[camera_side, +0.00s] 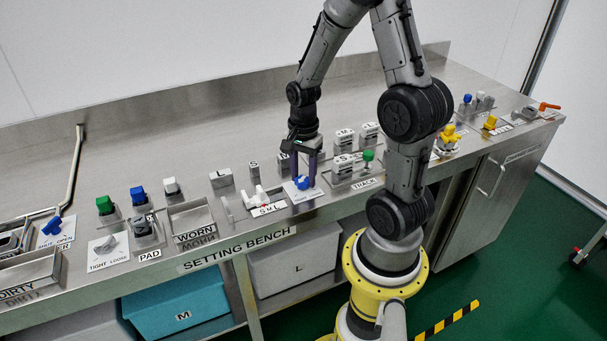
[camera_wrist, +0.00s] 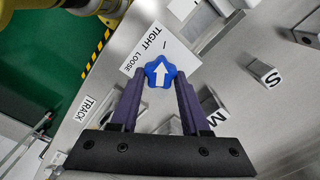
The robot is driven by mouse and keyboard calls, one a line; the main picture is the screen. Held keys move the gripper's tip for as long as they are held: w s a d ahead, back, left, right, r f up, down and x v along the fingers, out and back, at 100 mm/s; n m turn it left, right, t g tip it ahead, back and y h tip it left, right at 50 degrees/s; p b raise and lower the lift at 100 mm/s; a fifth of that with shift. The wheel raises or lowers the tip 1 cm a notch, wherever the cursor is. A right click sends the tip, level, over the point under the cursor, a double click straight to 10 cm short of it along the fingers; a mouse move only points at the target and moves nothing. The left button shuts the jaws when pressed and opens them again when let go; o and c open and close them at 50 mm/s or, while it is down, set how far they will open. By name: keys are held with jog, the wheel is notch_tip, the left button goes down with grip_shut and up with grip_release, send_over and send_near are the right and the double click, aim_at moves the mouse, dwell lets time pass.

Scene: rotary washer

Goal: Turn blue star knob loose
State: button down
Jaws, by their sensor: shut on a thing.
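The blue star knob (camera_wrist: 161,73) has a white arrow on top and sits on a white plate (camera_wrist: 181,42) printed TIGHT and LOOSE. In the wrist view the arrow points toward the top of the picture, roughly toward a short dark mark on the plate. My gripper (camera_wrist: 159,80) has its two purple fingers on either side of the knob, shut on it. In the side view the knob (camera_side: 302,183) shows low between the fingers of my gripper (camera_side: 304,176), which points down. Part of the knob is hidden by the fingers.
Grey blocks marked S (camera_wrist: 271,77) and M (camera_wrist: 215,117) stand near my gripper. A TRACK fixture with a green knob (camera_side: 368,156) is to the right. A grey knob (camera_side: 108,243) on another TIGHT/LOOSE plate is far left. The bench's rear strip is clear.

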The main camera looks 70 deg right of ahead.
jog(key=n, duration=0.6)
jog(key=shift+w, duration=0.1)
jog(key=n, duration=0.5)
jog(key=shift+w+r, duration=0.1)
jog(key=n, duration=0.5)
jog(key=shift+a+n, duration=0.15)
jog(key=shift+n, duration=0.25)
jog(key=shift+w+n, duration=0.1)
jog(key=shift+n, duration=2.3)
jog(key=shift+a, duration=0.1)
jog(key=shift+c, duration=1.9)
grip_release()
